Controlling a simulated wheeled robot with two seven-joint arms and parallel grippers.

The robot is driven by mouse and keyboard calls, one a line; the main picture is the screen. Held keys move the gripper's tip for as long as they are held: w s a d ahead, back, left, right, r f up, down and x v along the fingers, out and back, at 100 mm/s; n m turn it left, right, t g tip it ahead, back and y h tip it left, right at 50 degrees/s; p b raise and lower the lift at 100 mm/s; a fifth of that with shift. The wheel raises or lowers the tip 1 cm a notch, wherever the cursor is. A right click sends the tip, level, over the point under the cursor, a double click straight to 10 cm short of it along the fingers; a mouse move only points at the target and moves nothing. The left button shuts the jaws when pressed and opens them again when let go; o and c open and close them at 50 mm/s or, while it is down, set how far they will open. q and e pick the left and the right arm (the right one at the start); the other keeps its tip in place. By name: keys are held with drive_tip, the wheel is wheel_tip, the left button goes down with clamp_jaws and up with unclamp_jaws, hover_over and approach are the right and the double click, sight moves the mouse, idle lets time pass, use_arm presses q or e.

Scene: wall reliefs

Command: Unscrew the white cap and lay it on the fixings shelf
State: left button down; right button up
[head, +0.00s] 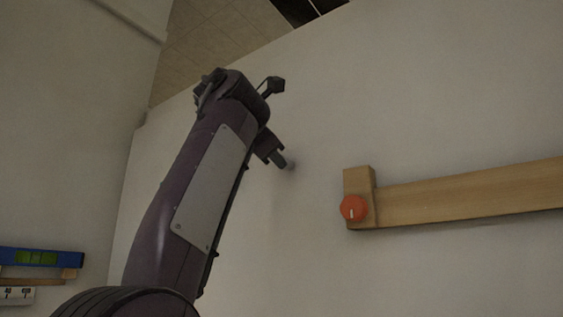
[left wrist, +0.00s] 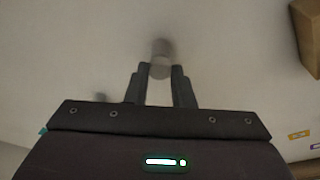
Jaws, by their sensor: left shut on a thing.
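My left gripper (head: 282,162) reaches up to the pale wall, its jaws near the wall surface. In the left wrist view its fingers (left wrist: 160,72) are closed on a small pale, round piece, which I take to be the white cap (left wrist: 160,66). A darker, blurred round part shows just beyond the cap. I cannot tell whether the cap is still joined to it. In the head view only a small pale bit shows at the fingertips. I cannot pick out the fixings shelf with certainty. My right gripper is not in view.
A wooden rail (head: 470,192) with an orange-red round knob (head: 354,208) at its end block is on the wall to the right. At the lower left, a blue and green piece (head: 40,257) sits above a narrow wooden ledge (head: 32,282). The wall between is bare.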

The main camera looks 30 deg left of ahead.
use_arm(q)
drive_tip(key=c, duration=1.5)
unclamp_jaws()
drive_tip(key=shift+f, duration=0.1)
